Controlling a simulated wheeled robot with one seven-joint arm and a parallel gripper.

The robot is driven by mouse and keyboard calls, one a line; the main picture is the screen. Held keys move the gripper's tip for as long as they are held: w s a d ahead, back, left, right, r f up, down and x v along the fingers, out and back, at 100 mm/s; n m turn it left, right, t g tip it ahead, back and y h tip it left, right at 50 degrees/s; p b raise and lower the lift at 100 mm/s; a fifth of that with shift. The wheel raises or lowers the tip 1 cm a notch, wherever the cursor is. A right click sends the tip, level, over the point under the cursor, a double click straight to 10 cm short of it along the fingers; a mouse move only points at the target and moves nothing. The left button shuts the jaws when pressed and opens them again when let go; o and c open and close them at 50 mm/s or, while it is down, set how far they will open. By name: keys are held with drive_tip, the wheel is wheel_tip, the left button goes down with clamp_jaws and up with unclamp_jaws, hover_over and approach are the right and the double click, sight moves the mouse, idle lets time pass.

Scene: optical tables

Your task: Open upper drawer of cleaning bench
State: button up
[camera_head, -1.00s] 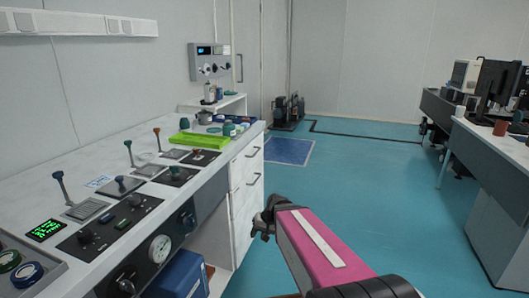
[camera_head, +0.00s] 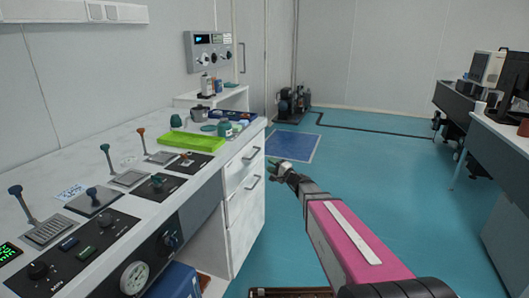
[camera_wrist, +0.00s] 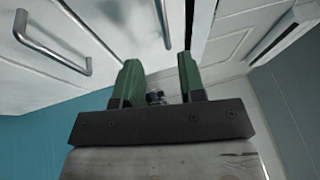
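The cleaning bench (camera_head: 105,150) is the long white bench on the left. Its upper drawer (camera_head: 238,167) is at the far end, below the top, and looks shut. The upper drawer's bar handle (camera_head: 252,153) shows above a second handle (camera_head: 252,182) on the drawer below. My gripper (camera_head: 272,163) is just right of the drawer fronts in the picture, apart from them as far as I can tell. In the wrist view its green fingers (camera_wrist: 160,85) are open and empty. A metal handle (camera_wrist: 55,45) lies left of them; I cannot tell which drawer it belongs to.
A lime green tray (camera_head: 190,142), cups and bottles (camera_head: 205,86) stand on the bench. Levers and a gauge (camera_head: 135,277) line its near part. A dark desk (camera_head: 460,100) stands far right. The blue floor (camera_head: 380,175) between is clear.

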sight(256, 153)
drive_tip(key=x, duration=1.1)
drive_tip(key=shift+w+d+r, duration=0.2)
drive_tip(key=shift+w+d, duration=0.1)
drive_tip(key=shift+d, duration=0.05)
clamp_jaws()
